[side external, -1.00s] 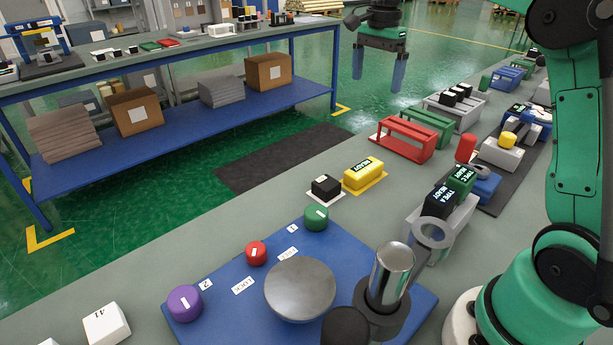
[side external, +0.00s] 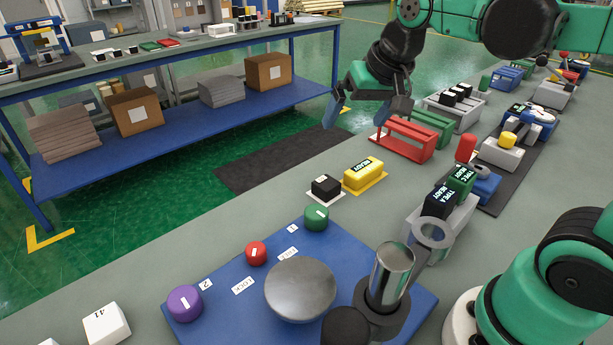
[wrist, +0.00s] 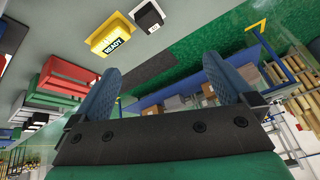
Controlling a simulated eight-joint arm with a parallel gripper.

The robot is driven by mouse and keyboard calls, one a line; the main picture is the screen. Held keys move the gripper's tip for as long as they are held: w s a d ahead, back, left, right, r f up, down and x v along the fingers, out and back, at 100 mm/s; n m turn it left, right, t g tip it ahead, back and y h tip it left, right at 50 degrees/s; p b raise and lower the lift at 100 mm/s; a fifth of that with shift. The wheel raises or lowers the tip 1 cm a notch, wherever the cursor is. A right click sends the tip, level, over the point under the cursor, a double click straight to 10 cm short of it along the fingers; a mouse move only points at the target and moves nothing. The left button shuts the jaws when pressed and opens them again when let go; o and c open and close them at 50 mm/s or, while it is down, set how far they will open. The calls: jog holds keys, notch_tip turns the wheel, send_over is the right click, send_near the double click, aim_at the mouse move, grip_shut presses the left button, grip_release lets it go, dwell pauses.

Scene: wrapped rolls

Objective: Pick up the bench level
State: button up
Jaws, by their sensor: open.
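I cannot tell for certain which thing is the bench level. A yellow block (side external: 363,174) with a dark READY label lies on a yellow pad on the grey bench and may be it. The yellow block also shows at the top of the wrist view (wrist: 108,35). My gripper (side external: 368,108) is open and empty, in the air above and behind the yellow block, apart from it. In the wrist view my gripper (wrist: 162,70) has its two blue fingers spread with nothing between them.
A black block (side external: 326,186) on a white pad sits just left of the yellow block. Red frames (side external: 404,140) and green frames (side external: 431,127) stand to the right. A blue panel (side external: 225,308) with knobs fills the front.

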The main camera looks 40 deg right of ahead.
jog(key=s+a+f+n+t, duration=0.1)
jog(key=s+a+f+n, duration=0.2)
jog(key=f+n, duration=0.1)
jog(key=shift+s+f+t, duration=0.3)
jog(key=shift+f+t, duration=0.1)
jog(key=shift+f, duration=0.05)
jog(key=shift+s+a+f+n+y, duration=0.2)
jog(key=shift+f+n+y, duration=0.1)
jog(key=shift+n, duration=0.1)
jog(key=shift+c, duration=0.8)
jog(key=shift+d, duration=0.1)
jog(key=n+g+y, duration=0.1)
jog(key=n+g, duration=0.6)
jog(key=n, duration=1)
send_over(365, 167)
notch_tip(365, 167, down, 7)
jog(key=shift+d+f+n, duration=0.35)
jog(key=shift+f+n, duration=0.15)
jog(key=shift+f, duration=0.15)
jog(key=shift+a+f, duration=0.2)
jog(key=shift+f, duration=1.1)
jog(key=shift+a+f, duration=0.15)
jog(key=shift+f, duration=1.1)
